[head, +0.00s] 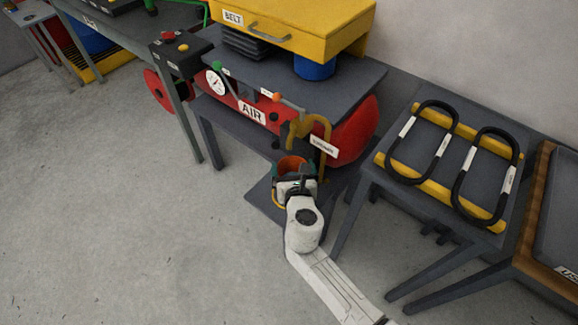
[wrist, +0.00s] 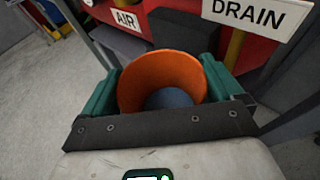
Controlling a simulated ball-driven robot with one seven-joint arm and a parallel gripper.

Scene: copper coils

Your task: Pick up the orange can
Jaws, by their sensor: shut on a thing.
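The orange can (wrist: 150,72) sits between the two green fingers of my gripper (wrist: 160,92) in the wrist view. It looks open at the top, with a bluish-grey inside or base showing. My gripper is shut on it, one finger on each side. In the head view, the orange can (head: 292,165) shows as an orange rim at the end of my white arm, beside the red air tank. My gripper (head: 294,182) is there around it, partly hidden by my wrist. Whether the can rests on the grey platform below cannot be told.
The red air tank (head: 358,135) and a yellow pipe (head: 326,135) with a label stand close behind. A yellow box (head: 290,22) sits above. A grey table (head: 455,150) with two black coils stands at right. Open floor (head: 120,240) lies at left.

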